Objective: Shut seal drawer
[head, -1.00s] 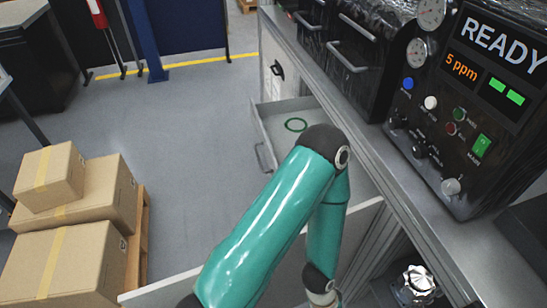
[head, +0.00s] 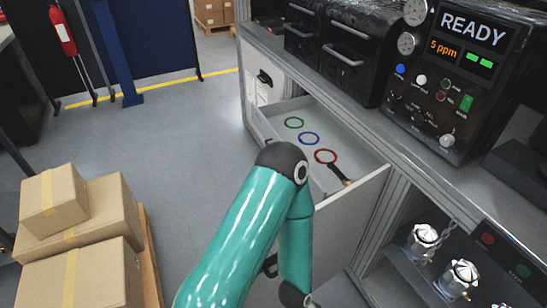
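The seal drawer (head: 272,116) stands open from the grey cabinet below the worktop. Inside it lie a green ring (head: 294,122), a blue ring (head: 309,138) and a red ring (head: 325,156). A small dark tool-like piece (head: 340,175) lies beside the red ring. One of my teal arms reaches up from the bottom edge and bends down in front of the drawer, hiding part of it. Its wrist runs out of the picture at the bottom, so neither gripper shows. I cannot tell whether the arm touches the drawer.
A pale panel (head: 350,208) stands out from the cabinet right of my arm. Metal knobbed parts (head: 462,278) sit at lower right. A black control unit (head: 445,90) reading READY stands on the worktop. Cardboard boxes (head: 85,225) are stacked at left; floor between is clear.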

